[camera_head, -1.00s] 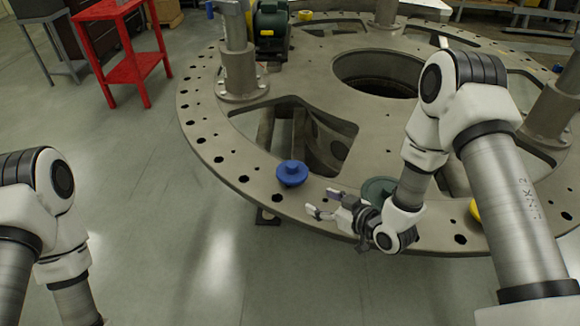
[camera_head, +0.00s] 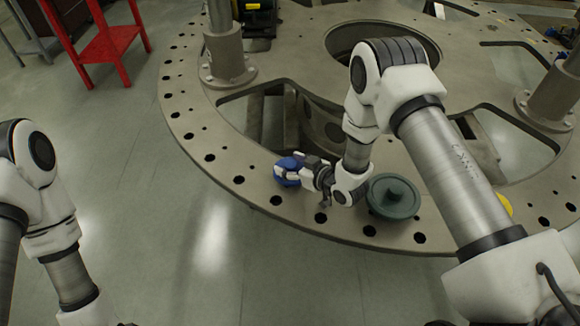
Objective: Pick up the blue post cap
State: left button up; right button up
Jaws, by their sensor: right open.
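The blue post cap (camera_head: 284,178) sits on the rim of the round turret plate (camera_head: 215,177), near the front left. My right gripper (camera_head: 291,170) is open at the cap, with its fingers around or just over it. The fingers hide part of the cap, and I cannot tell whether they touch it. My left arm shows at the left edge, but its gripper is out of view.
A dark green cap (camera_head: 393,197) lies on the rim just right of my right gripper. A yellow piece (camera_head: 505,203) is partly hidden behind my right arm. Metal posts (camera_head: 226,50) stand on the plate. A red stand (camera_head: 104,45) is on the floor at upper left.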

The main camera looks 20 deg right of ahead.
jog(key=shift+w+f, duration=0.2)
jog(key=shift+w, duration=0.1)
jog(key=shift+s+r, duration=0.15)
jog(key=shift+s, duration=0.1)
jog(key=c, duration=0.8)
grip_shut()
